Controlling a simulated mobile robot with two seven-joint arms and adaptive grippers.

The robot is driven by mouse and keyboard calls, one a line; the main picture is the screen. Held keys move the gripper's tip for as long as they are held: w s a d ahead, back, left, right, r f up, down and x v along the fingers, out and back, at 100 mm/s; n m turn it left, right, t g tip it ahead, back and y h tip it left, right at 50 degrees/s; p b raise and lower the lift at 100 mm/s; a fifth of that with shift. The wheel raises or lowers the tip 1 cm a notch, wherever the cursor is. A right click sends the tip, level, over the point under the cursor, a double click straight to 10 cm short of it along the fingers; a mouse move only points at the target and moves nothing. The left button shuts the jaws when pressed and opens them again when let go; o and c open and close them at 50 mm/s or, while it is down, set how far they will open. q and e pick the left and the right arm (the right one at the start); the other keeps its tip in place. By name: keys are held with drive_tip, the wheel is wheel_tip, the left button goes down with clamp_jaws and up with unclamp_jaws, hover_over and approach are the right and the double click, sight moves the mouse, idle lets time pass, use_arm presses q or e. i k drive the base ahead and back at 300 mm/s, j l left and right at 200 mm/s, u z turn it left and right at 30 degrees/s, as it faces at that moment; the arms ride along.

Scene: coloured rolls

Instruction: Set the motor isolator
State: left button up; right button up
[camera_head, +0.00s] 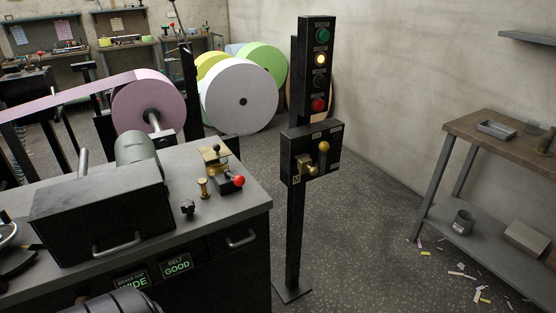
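A black control box (295,153) is mounted on a black post at the middle of the view; it is likely the motor isolator. A lever with a round brass knob (323,147) stands up on its front, and a brass piece (306,168) sits lower left of it. Small pale labels are on the box, too small to read. Above it, a black panel carries a green light (322,35), a lit yellow light (320,60), a dark button and a red button (319,105). Neither of my grippers can be made out.
A grey bench (240,190) at left bears a dark machine housing, a brass fitting and a red-knobbed lever (238,181). Its displays read "BELT GOOD" and partly "IDE". Coloured rolls (240,100) stand behind. A shelf table (480,135) is at right; floor between is mostly clear.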

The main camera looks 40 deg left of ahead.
sight(324, 146)
drive_tip(key=u, duration=1.1)
